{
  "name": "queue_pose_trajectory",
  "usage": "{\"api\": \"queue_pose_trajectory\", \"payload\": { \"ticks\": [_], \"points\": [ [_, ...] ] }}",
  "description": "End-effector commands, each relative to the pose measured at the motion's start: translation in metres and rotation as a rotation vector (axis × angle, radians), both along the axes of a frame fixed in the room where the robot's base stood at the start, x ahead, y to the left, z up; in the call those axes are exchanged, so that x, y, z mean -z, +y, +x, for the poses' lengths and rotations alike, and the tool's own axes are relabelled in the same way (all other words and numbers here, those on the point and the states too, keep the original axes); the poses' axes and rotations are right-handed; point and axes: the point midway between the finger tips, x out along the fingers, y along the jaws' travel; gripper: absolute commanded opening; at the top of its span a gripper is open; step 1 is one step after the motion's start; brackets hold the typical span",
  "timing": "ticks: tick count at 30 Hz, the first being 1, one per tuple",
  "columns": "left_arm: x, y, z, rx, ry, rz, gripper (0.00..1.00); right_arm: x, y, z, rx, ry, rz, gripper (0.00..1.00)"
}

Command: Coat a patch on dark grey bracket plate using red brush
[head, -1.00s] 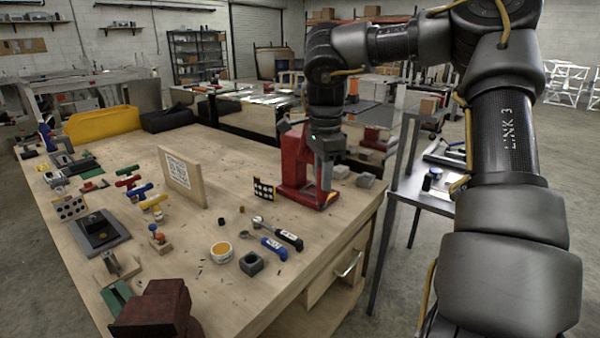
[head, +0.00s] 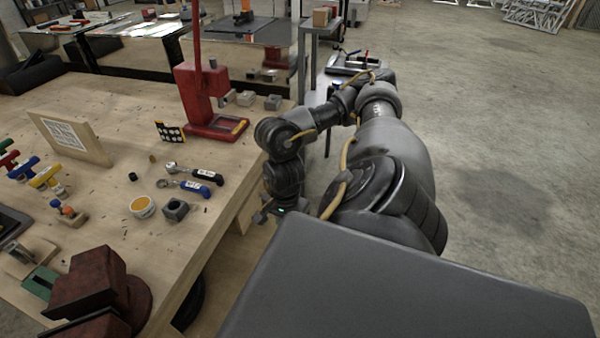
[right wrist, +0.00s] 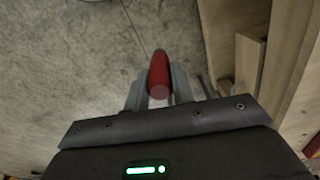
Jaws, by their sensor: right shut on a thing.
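The red brush (right wrist: 159,75) is held in my right gripper (right wrist: 158,95); its red handle shows between the fingers in the right wrist view, and I cannot make out the bristles. In the head view my right gripper (head: 279,212) hangs beside the workbench's right edge; the brush is not clear there. A dark grey plate (head: 12,222), possibly the bracket plate, is cut off at the left edge of the head view. A white tub with orange contents (head: 142,207) stands on the bench. My left gripper is out of view.
On the workbench (head: 110,165) are a red press (head: 205,95), blue-handled tools (head: 190,183), a dark square block (head: 176,209), an upright wooden panel (head: 70,138) and a dark red vise (head: 95,285). Open floor (head: 490,130) lies to the right.

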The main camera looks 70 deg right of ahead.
Motion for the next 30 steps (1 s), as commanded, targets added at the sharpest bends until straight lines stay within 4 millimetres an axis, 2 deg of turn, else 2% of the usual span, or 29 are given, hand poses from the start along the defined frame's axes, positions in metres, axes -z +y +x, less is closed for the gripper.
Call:
{"api": "queue_pose_trajectory", "payload": {
  "ticks": [1,5,8,11,12,15,19,24,30],
  "points": [
    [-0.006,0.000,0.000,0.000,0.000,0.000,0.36,0.000,0.027,0.011,-0.081,-0.011,0.009,0.02],
    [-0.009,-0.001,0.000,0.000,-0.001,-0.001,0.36,0.002,0.056,0.023,-0.196,-0.010,-0.002,0.02],
    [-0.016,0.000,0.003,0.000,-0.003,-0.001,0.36,-0.004,0.092,0.040,-0.351,-0.012,-0.003,0.02],
    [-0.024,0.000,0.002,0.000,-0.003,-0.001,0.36,-0.022,0.131,0.066,-0.557,-0.013,-0.007,0.02],
    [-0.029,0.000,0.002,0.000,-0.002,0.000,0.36,-0.035,0.146,0.080,-0.656,-0.013,-0.008,0.02],
    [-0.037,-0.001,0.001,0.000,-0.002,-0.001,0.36,-0.070,0.176,0.112,-0.861,-0.009,-0.010,0.02],
    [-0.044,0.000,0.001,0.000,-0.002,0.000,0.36,-0.114,0.203,0.145,-1.022,-0.007,-0.011,0.02],
    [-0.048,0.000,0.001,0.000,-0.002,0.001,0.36,-0.154,0.220,0.169,-1.105,-0.003,-0.006,0.02],
    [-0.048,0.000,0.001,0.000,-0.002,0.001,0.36,-0.170,0.226,0.177,-1.128,0.001,-0.002,0.02]
  ]
}}
